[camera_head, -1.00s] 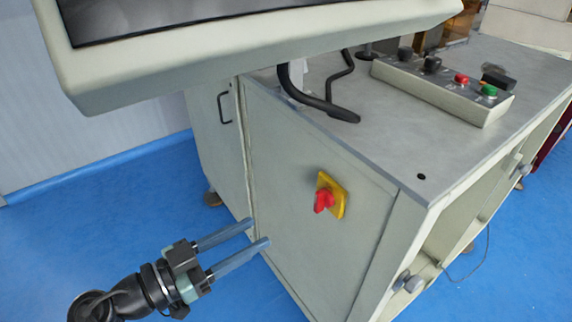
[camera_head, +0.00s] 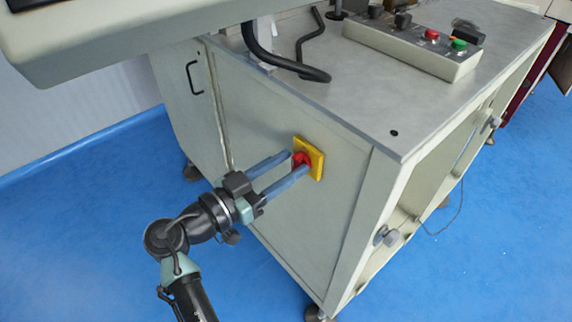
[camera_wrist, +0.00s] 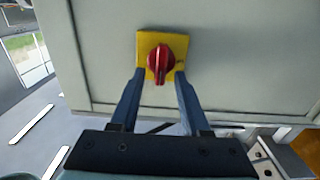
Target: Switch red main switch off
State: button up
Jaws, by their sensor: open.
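The red main switch (camera_head: 301,159) is a rotary knob on a yellow square plate (camera_head: 316,158), mounted on the cabinet's side panel. In the wrist view the red knob (camera_wrist: 161,63) sits near the middle top on its yellow plate (camera_wrist: 146,44), its ridge close to upright in the picture. My gripper (camera_head: 299,163) is open, with its two blue-grey fingers pointing at the plate. In the wrist view the fingertips of my gripper (camera_wrist: 160,76) lie on either side of the knob's lower part. I cannot tell whether they touch it.
The pale cabinet (camera_head: 270,205) has a grey top with a control box (camera_head: 415,50) carrying red and green buttons. A monitor housing (camera_head: 110,40) overhangs at the upper left. A black bent bar (camera_head: 290,65) hangs above the cabinet top. Blue floor (camera_head: 100,220) is open at left.

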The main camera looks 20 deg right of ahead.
grip_shut()
jog(key=shift+w+n, duration=0.1)
jog(key=shift+n, duration=0.2)
dwell(0.4)
jog(key=shift+w+a+f+n+p, duration=0.15)
jog(key=shift+n+p, duration=0.95)
jog(key=shift+n, duration=1.75)
jog(key=shift+w+f+n+p, duration=0.25)
jog(key=shift+n+p, duration=0.8)
jog(key=shift+n, duration=1.85)
jog(key=shift+w+a+f+n+p, duration=0.2)
jog(key=shift+n+p, duration=0.9)
jog(key=shift+n, duration=1.75)
jog(key=shift+d+f, duration=0.1)
jog(key=shift+d, duration=0.05)
